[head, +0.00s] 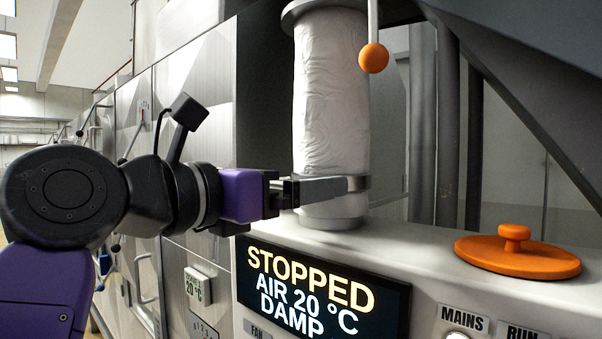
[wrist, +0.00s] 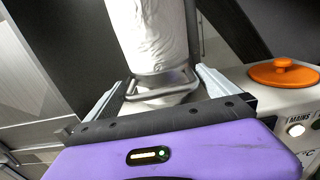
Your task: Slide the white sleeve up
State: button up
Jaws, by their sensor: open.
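The white sleeve (head: 330,100) is a wrinkled upright tube between a grey collar at the top and a grey base ring (head: 330,222) on the machine's ledge. It also shows in the wrist view (wrist: 150,35), with a metal band and a bar-like handle (wrist: 160,85) at its lower end. My gripper (head: 345,184) is level with the sleeve's lower part. In the wrist view my gripper (wrist: 161,78) is open, with one finger on each side of the sleeve's lower end. The head view hides the far finger, and I cannot tell whether either finger touches the sleeve.
An orange ball (head: 373,58) hangs on a rod in front of the sleeve's upper right. An orange lid with a knob (head: 517,255) lies on the ledge to the right. A display (head: 318,290) below reads STOPPED, AIR 20 °C, DAMP. Grey pipes stand behind.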

jog(key=shift+w+d, duration=0.4)
jog(key=shift+w, duration=0.1)
